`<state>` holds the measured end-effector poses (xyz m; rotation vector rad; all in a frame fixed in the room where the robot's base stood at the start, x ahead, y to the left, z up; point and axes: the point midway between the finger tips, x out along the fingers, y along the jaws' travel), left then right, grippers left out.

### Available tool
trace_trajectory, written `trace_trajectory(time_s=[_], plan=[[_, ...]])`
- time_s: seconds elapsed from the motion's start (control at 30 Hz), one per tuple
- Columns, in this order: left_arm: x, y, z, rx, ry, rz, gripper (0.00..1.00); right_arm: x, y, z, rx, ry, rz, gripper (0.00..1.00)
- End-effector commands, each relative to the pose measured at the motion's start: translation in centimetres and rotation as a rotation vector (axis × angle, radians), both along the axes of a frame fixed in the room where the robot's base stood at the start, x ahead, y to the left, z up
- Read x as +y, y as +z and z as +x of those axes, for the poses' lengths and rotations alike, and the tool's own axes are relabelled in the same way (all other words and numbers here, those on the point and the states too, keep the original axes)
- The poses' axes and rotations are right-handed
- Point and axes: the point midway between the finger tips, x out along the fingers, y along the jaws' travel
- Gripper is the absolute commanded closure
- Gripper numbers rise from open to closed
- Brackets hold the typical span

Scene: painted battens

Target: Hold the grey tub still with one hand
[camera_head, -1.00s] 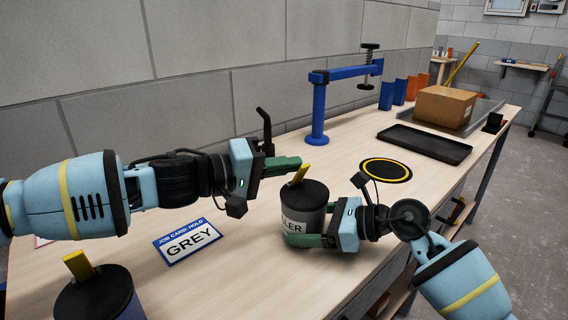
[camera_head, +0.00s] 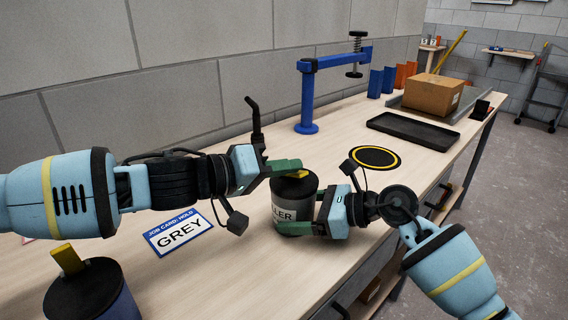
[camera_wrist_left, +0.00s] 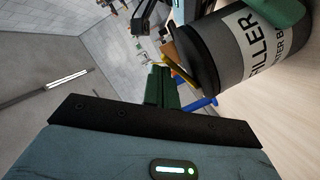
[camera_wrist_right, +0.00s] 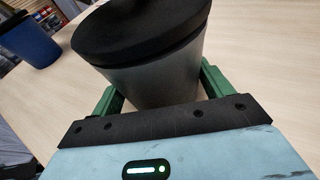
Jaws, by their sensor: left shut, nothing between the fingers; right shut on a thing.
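A yellow tab (camera_wrist_left: 180,71) sticks out of the lid. My left gripper (camera_head: 292,166) is shut and empty just above the lid, beside the tab, which it partly hides in the head view. I cannot tell whether they touch. A job card (camera_head: 180,232) reads "HOLD GREY".
A blue tub (camera_head: 122,304) with a dark lid and yellow tab stands at the front left. A blue clamp stand (camera_head: 307,100), black tray (camera_head: 412,131), cardboard box (camera_head: 432,95) and black disc with a yellow ring (camera_head: 375,157) lie further along.

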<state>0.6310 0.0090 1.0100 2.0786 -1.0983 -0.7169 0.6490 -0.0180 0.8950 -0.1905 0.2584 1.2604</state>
Motion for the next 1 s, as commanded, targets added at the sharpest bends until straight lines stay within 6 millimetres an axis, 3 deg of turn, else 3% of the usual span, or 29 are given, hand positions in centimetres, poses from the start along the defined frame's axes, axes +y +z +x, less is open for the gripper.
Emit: trace_trajectory(time_s=[0.63, 1.0], plan=[[0.1, 0.1, 0.0, -0.025, 0.0, 0.023, 1.0, 0.0, 0.0, 0.0, 0.0, 0.001, 0.0, 0.34], [1.1, 4.2, 1.1, -0.031, 0.002, 0.024, 1.0, 0.0, 0.0, 0.0, 0.0, 0.001, 0.0, 0.34]])
